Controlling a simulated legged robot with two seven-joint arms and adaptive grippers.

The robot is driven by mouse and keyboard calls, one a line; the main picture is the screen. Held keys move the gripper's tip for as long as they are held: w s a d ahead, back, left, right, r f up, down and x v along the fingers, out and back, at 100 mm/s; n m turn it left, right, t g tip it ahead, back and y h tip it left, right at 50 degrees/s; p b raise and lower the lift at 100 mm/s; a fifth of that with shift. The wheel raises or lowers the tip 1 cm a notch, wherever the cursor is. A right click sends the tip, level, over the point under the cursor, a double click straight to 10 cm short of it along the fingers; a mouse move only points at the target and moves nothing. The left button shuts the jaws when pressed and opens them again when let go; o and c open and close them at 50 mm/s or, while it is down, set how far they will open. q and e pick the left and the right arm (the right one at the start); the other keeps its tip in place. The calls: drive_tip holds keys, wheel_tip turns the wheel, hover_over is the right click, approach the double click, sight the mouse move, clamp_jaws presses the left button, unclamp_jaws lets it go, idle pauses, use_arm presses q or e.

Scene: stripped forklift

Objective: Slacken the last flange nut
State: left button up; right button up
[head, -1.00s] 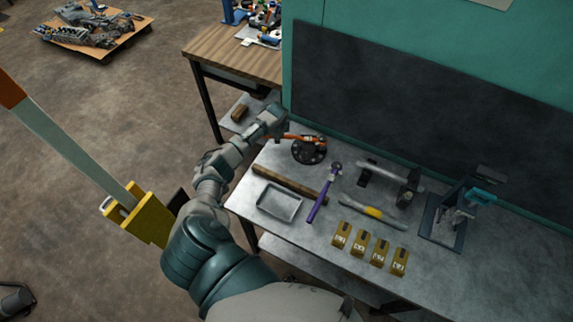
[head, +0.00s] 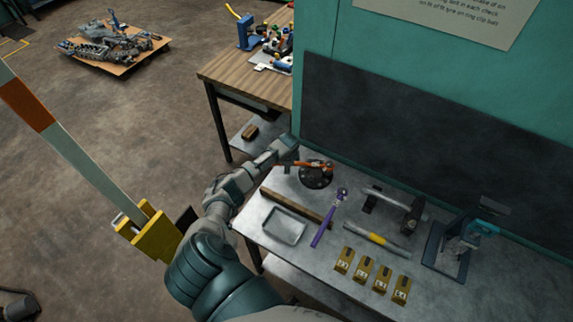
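A dark round flange (head: 316,178) sits at the back left of the grey bench. Its nuts are too small to make out. An orange tool (head: 318,165), wrench-like, lies across the top of the flange, its handle pointing left. My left gripper (head: 290,152) is at the left end of that handle, left of the flange. The fingers are too small and partly hidden to show whether they are closed on the handle. My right gripper is out of view.
On the bench (head: 400,245) lie a wooden bar (head: 298,207), metal tray (head: 284,226), purple-handled tool (head: 323,229), yellow-banded tool (head: 370,239), several labelled yellow blocks (head: 363,270) and a vice-like fixture (head: 455,247). A dark panel (head: 430,130) rises behind. The bench's front right is clear.

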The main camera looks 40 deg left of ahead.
use_arm(q)
drive_tip(key=shift+s, duration=0.1)
drive_tip(key=shift+r, duration=0.3)
drive_tip(key=v, duration=1.1)
